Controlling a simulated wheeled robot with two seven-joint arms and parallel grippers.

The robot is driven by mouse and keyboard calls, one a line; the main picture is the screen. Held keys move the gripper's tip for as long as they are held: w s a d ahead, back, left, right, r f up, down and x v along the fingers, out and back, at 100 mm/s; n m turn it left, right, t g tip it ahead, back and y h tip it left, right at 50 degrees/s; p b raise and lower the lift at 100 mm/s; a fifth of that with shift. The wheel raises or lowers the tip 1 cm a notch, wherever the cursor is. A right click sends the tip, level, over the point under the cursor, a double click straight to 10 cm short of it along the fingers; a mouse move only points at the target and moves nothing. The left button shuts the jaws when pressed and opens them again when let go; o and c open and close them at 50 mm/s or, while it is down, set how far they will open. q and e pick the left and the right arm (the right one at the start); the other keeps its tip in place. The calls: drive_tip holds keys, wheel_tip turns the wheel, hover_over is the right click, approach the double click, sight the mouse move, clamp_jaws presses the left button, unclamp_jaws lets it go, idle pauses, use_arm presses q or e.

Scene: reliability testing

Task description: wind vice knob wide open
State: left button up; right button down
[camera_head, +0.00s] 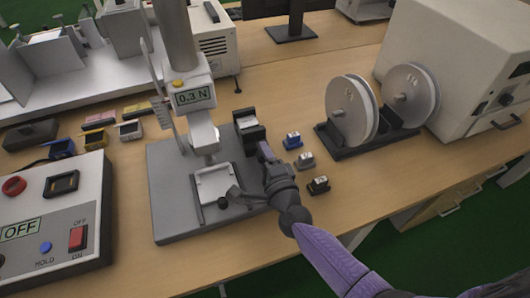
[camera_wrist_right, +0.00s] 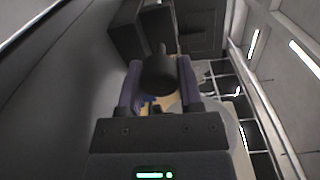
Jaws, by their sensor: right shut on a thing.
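The test stand has a grey base plate (camera_head: 170,205) and a column with a display reading 0.3 N (camera_head: 193,97). A pale block (camera_head: 215,185) and a black block (camera_head: 249,127) stand on the base; I cannot tell exactly where the vice's jaws are. My right gripper (camera_head: 250,178) is beside these at the base's right edge. In the right wrist view, the right gripper (camera_wrist_right: 159,90) is shut on a dark rounded knob (camera_wrist_right: 158,70) between its purple fingers. The knob's far part is hidden. My left gripper is not in view.
A control box (camera_head: 65,195) with a red switch stands at left. Small blue, grey and black clamps (camera_head: 305,160) lie right of the stand. Two white reels (camera_head: 351,108) and a large white machine (camera_head: 470,60) stand further right. The table's front right is clear.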

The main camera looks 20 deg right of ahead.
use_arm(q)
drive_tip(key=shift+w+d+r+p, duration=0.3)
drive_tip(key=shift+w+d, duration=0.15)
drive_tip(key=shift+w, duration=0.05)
use_arm(e)
drive_tip(key=shift+n, duration=1.1)
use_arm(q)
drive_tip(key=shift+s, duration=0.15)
use_arm(e)
drive_tip(key=shift+c, duration=1.2)
unclamp_jaws()
drive_tip(key=shift+a, duration=0.1)
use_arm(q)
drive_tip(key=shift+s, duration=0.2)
